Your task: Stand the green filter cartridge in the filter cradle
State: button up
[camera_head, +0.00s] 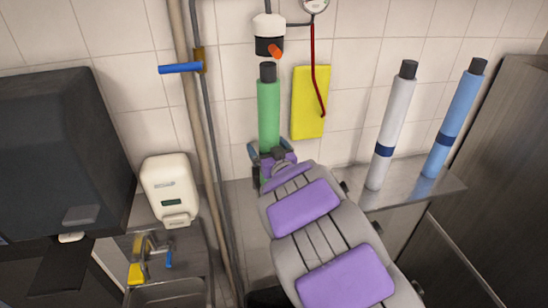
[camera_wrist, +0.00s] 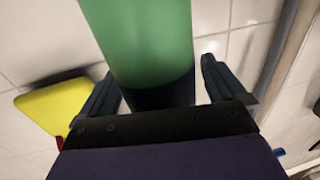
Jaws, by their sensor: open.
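The green filter cartridge (camera_head: 268,115) stands roughly upright in front of the tiled wall, with a dark cap at its top. Its cap is just below a white and black filter head (camera_head: 269,32) with an orange lever; I cannot tell whether they touch. My gripper (camera_head: 270,152) is open around the cartridge's lower part. In the wrist view the green cartridge (camera_wrist: 150,38) is between the spread fingers of my gripper (camera_wrist: 158,88), with a dark band near the palm. A gap shows beside the right finger. The cartridge's bottom is hidden. I cannot make out the filter cradle.
A white cartridge (camera_head: 393,125) and a blue cartridge (camera_head: 455,122) stand on a metal shelf (camera_head: 440,187) at the right. A yellow sheet (camera_head: 310,100), red hose and pipes (camera_head: 190,120) are close by. A soap dispenser (camera_head: 170,190) and sink (camera_head: 165,295) are at left.

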jog(key=b+v, duration=1.5)
jog(key=v, duration=0.2)
dwell(0.3)
jog(key=shift+d, duration=0.15)
